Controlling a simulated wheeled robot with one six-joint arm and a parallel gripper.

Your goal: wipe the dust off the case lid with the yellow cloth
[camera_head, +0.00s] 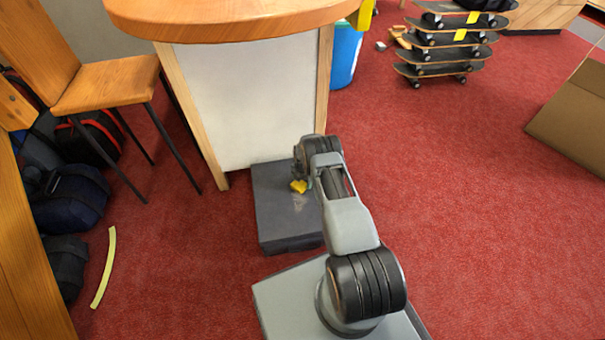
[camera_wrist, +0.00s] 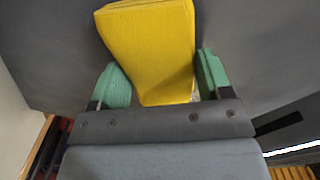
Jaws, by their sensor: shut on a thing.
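The yellow cloth (camera_wrist: 150,50) is between the two green fingers of my gripper (camera_wrist: 160,85) in the wrist view. It also shows as a small yellow patch (camera_head: 299,186) in the head view. My gripper is shut on it. The dark grey case (camera_head: 268,215) lies flat on the floor against the counter, with my gripper and the cloth over its lid. A pale dusty smudge (camera_head: 299,203) shows on the lid just below the cloth in the head view. My arm hides the right side of the case. I cannot tell whether the cloth touches the lid.
A white counter (camera_head: 245,100) with a wooden top stands right behind the case. A wooden chair (camera_head: 108,84) and dark bags (camera_head: 75,195) are on the left, with a yellow strip (camera_head: 104,268) on the carpet. Skateboards (camera_head: 440,55) are stacked at the back.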

